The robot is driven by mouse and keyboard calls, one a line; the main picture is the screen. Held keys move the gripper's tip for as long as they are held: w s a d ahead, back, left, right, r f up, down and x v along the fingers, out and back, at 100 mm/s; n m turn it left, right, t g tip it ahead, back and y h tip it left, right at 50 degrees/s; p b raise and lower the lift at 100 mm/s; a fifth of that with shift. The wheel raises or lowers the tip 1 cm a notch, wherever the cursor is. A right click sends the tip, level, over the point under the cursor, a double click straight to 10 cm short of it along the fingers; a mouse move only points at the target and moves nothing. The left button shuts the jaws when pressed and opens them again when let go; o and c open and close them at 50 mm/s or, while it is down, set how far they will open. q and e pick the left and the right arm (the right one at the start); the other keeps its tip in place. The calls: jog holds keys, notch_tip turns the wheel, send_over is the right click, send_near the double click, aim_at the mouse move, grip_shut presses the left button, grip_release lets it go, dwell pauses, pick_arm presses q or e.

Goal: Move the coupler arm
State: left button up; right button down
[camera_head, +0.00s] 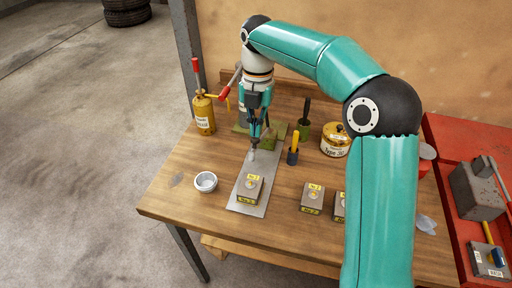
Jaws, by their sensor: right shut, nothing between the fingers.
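My right gripper (255,141) comes down over the workbench, shut and with nothing visible between its fingers. Its tips are just above the far part of a grey metal plate (247,208). A small pale grey piece (252,154) shows right below the tips; I cannot tell whether they touch it. I cannot tell for sure which thing is the coupler arm. A block with a yellow label (251,185) sits on the near part of the plate. An olive-green piece (269,140) is beside the gripper, partly hidden by it. My left gripper is not in view.
A white cup (205,182) stands left of the plate. Labelled blocks (312,197) lie to the right, one partly behind my arm. A yellow canister (203,113), a yellow-handled tool (294,146) and a gold tin (336,141) stand behind. A red surface (462,232) is at right.

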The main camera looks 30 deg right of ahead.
aim_at(256, 141)
jog(key=shift+f, duration=0.45)
jog(key=shift+f+b, duration=0.1)
jog(key=shift+b, duration=0.2)
jog(key=shift+f+b, duration=1.3)
jog(key=shift+f, duration=0.85)
jog(key=shift+r, duration=0.1)
